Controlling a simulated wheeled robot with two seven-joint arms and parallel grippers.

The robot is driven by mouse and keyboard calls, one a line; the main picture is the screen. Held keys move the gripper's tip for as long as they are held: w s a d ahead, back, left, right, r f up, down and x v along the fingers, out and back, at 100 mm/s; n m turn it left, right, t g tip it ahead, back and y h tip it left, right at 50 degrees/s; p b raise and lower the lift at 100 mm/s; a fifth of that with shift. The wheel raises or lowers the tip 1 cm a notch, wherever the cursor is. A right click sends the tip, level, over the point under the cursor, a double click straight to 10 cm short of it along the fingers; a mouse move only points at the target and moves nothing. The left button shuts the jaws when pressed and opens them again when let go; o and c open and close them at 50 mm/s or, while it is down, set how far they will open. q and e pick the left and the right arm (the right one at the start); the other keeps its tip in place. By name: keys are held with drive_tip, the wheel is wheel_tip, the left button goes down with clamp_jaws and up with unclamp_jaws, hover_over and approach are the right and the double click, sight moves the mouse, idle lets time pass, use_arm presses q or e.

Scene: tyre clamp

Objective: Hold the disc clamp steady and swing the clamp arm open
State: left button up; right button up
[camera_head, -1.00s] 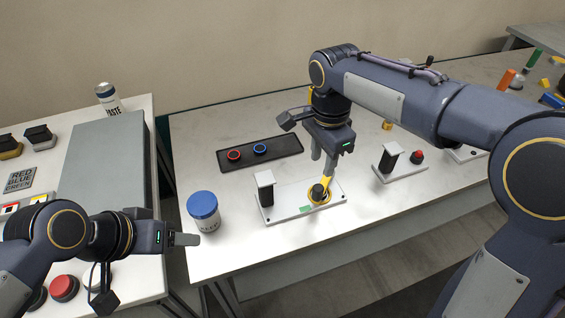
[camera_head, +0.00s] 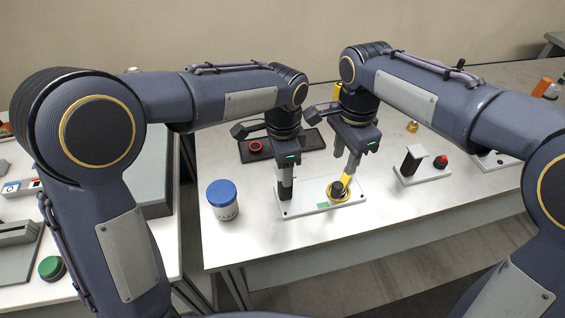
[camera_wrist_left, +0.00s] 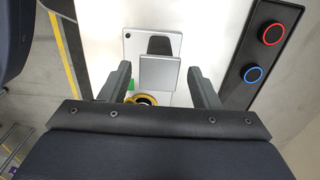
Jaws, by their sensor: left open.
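The disc clamp has a white base plate (camera_head: 318,207) with a dark upright post at its left and a yellow ring (camera_head: 338,196) with a black knob at its right. A yellow clamp arm (camera_head: 347,179) rises from the ring. My left gripper (camera_head: 284,188) is open over the post. In the left wrist view the post's grey cap (camera_wrist_left: 158,74) lies between the two spread fingers, with gaps either side. My right gripper (camera_head: 347,165) is at the yellow arm's upper end; I cannot tell whether its fingers grip it. The ring is partly hidden in the wrist view.
A blue-lidded jar (camera_head: 222,200) stands left of the plate. A black tray with a red ring (camera_head: 255,147) lies behind; the wrist view also shows a blue ring (camera_wrist_left: 253,74). Another fixture (camera_head: 424,168) with a red knob stands right. The front table strip is clear.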

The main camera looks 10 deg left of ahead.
sight(338, 185)
use_arm(q)
wheel_tip(338, 185, down, 8)
drive_tip(key=shift+r, duration=0.15)
idle(0.3)
clamp_jaws()
drive_tip(key=c, duration=0.7)
unclamp_jaws()
drive_tip(key=shift+c, duration=1.4)
use_arm(e)
drive_tip(key=shift+o, duration=1.1)
drive_tip(key=shift+r+n, duration=0.4)
drive_tip(key=shift+n, duration=0.6)
wheel_tip(338, 185, down, 12)
drive_tip(key=shift+r, duration=0.1)
